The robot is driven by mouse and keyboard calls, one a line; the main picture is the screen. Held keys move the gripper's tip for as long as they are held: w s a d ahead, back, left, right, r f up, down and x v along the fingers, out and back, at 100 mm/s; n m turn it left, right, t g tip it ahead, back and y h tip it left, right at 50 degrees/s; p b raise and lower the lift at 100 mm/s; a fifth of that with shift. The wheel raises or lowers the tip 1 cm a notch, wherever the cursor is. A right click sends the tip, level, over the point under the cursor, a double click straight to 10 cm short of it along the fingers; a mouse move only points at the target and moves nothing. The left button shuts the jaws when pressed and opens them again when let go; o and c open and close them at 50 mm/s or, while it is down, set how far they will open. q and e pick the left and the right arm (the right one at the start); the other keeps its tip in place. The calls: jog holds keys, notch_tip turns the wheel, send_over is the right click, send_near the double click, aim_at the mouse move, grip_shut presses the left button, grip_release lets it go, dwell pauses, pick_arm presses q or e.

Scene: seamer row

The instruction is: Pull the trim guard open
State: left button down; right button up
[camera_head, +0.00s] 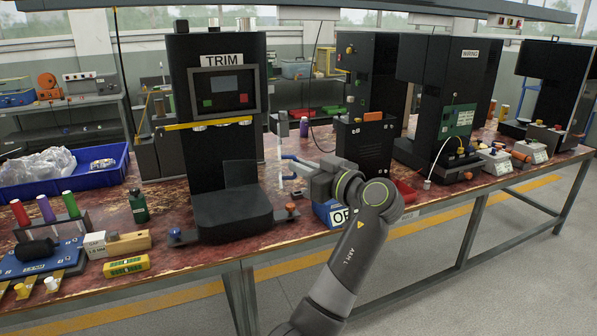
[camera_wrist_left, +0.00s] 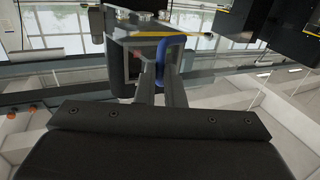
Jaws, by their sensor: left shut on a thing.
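The black TRIM machine (camera_head: 182,75) stands upright on the bench, with a screen panel (camera_head: 224,88) on its front. A yellow strip (camera_head: 207,123) crosses below the screen; I cannot tell whether it belongs to the trim guard, whose outline is not clear. My left gripper (camera_head: 288,167) is right of the machine's front, at a blue handle (camera_head: 291,157). In the left wrist view my left gripper (camera_wrist_left: 161,72) has its fingers close together on the blue handle (camera_wrist_left: 161,52). The fingers hide part of it. My right gripper is out of view.
A blue tray (camera_head: 108,180) with clear plastic stands left of the machine. A green bottle (camera_head: 138,206) and a wooden block (camera_head: 128,243) are on the bench at left. A blue bin (camera_head: 328,212) is behind my left arm. More black machines (camera_head: 440,75) stand at right.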

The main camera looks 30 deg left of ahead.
pick_arm(q)
jog(key=shift+r, duration=0.3)
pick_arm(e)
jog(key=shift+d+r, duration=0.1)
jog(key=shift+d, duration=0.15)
pick_arm(q)
jog(key=c, duration=1.8)
grip_release()
jog(key=shift+w+a, duration=0.1)
jog(key=shift+c, duration=0.2)
jog(key=o, duration=0.3)
jog(key=shift+w+a+f, duration=0.15)
jog(key=shift+a+f, duration=0.05)
jog(key=shift+f, duration=0.05)
pick_arm(e)
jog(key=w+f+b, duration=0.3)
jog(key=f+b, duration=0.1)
jog(key=b, duration=0.4)
pick_arm(q)
jog(key=shift+b+v, duration=2.55)
jog(key=shift+v, duration=6.2)
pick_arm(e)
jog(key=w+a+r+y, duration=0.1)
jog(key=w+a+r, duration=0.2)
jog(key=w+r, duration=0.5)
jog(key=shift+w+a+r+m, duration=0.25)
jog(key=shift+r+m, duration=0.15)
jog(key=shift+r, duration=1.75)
